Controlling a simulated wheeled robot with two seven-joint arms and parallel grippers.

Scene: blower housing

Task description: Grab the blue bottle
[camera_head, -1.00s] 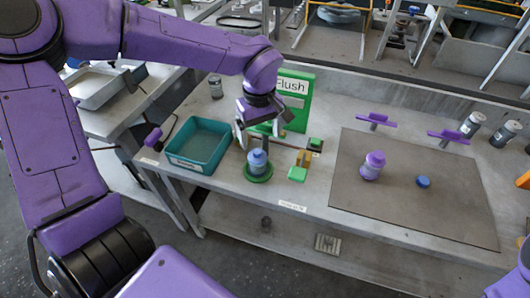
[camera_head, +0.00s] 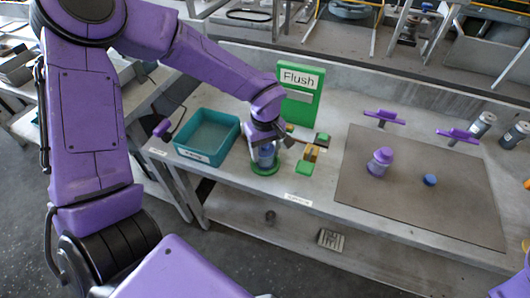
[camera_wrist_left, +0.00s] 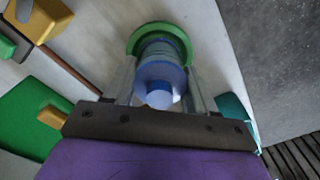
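The blue bottle (camera_head: 266,155) stands upright on a round green base (camera_head: 264,170) on the workbench. It also shows in the left wrist view (camera_wrist_left: 160,72), seen from above with its blue cap toward the camera, on the green base (camera_wrist_left: 180,34). My left gripper (camera_head: 266,158) is lowered over the bottle. In the wrist view its fingers (camera_wrist_left: 163,85) stand on either side of the bottle, with narrow gaps still appearing between fingers and bottle. My right gripper is not in view.
A teal tray (camera_head: 207,157) stands left of the bottle. A green "Flush" sign (camera_head: 301,100) stands behind; small green and yellow blocks (camera_head: 309,155) are just right. A purple-capped bottle (camera_head: 380,163) and a blue cap (camera_head: 430,180) are on the grey mat (camera_head: 410,210).

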